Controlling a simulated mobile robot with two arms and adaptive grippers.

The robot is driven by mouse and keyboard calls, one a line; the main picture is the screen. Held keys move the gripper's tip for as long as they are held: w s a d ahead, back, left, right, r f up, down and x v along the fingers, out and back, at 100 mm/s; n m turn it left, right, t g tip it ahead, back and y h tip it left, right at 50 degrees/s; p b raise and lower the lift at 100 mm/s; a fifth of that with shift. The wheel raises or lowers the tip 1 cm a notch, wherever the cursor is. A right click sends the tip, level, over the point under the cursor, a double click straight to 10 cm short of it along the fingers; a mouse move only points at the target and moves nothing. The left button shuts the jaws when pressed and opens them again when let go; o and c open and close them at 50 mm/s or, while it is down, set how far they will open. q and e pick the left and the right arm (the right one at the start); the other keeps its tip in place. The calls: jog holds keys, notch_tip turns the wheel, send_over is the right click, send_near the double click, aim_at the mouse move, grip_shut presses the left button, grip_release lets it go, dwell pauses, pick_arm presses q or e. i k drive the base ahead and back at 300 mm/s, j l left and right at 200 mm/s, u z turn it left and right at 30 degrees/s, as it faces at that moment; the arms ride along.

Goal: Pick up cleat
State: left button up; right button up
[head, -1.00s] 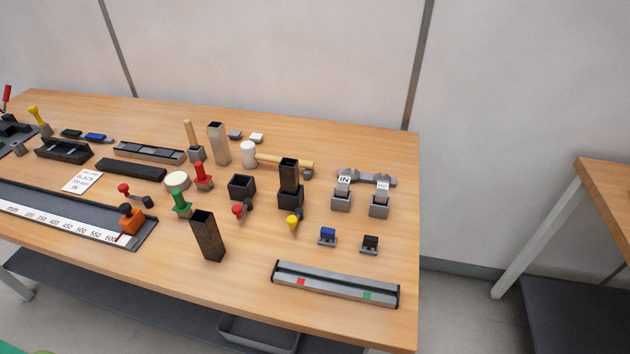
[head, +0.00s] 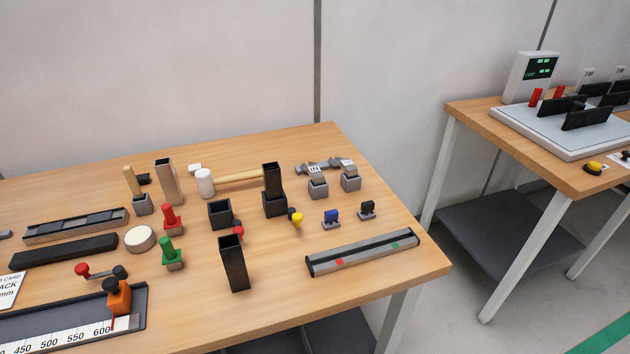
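No part is labelled as a cleat, and I cannot tell which one it is. Small candidates on the wooden table (head: 368,292) are a blue block on a grey base (head: 331,218) and a black block on a grey base (head: 367,209), both at the right, behind a long grey bar (head: 362,253) with red and green marks. A yellow-tipped piece (head: 297,220) lies left of the blue block. Neither of my grippers is in view.
An upright dark tube (head: 234,264) stands near the front edge. A second table (head: 465,110) with a device (head: 533,76) stands right, across a floor gap.

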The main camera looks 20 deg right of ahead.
aim_at(317, 177)
jog(key=j+z, duration=0.6)
jog(key=z, duration=0.2)
jog(key=j+z, duration=0.4)
jog(key=i+l, duration=0.05)
jog(key=l, duration=0.05)
